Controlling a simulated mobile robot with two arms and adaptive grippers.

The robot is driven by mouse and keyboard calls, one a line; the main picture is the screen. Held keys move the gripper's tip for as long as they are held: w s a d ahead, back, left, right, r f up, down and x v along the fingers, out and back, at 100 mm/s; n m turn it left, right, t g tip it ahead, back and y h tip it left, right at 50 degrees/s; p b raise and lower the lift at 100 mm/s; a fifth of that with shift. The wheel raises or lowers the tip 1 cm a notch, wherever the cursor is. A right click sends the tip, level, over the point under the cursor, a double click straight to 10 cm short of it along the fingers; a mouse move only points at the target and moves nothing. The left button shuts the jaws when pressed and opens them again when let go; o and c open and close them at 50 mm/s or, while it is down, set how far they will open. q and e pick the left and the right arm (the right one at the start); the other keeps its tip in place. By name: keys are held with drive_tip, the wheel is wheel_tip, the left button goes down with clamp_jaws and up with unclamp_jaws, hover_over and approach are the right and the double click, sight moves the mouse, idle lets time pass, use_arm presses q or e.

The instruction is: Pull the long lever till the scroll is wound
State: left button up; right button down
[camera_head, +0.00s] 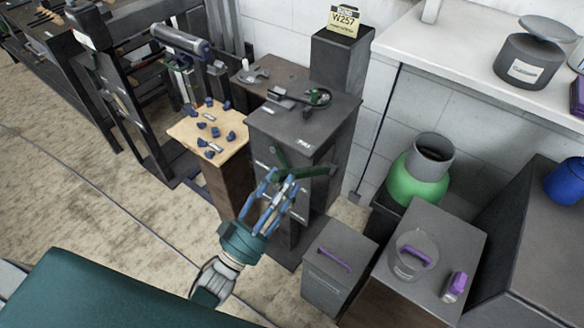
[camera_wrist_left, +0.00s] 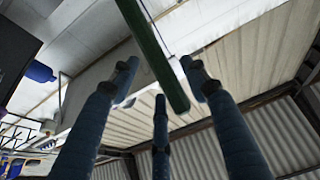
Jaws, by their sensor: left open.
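A green lever (camera_head: 300,172) sticks out in front of a dark grey cabinet (camera_head: 300,125). Its green bar also crosses the top of the left wrist view (camera_wrist_left: 152,50), with its end between my fingertips. My left gripper (camera_head: 281,184) is at the lever with its blue fingers spread open. The fingers stand around the bar's end and do not close on it; I cannot tell if any finger touches it. A dark roll (camera_head: 180,41) lies on a stand at the back left; I cannot tell whether it is the scroll. My right gripper is not in view.
A wooden board with several blue pieces (camera_head: 209,130) is left of the cabinet. A grey box (camera_head: 339,262) and a table with a clear jar (camera_head: 412,255) stand at the right. A green round vessel (camera_head: 419,182) is behind them. Floor at the left is clear.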

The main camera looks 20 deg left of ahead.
sight(292, 172)
use_arm(q)
drive_tip(key=x, duration=0.4)
drive_tip(key=shift+p, duration=0.35)
clamp_jaws()
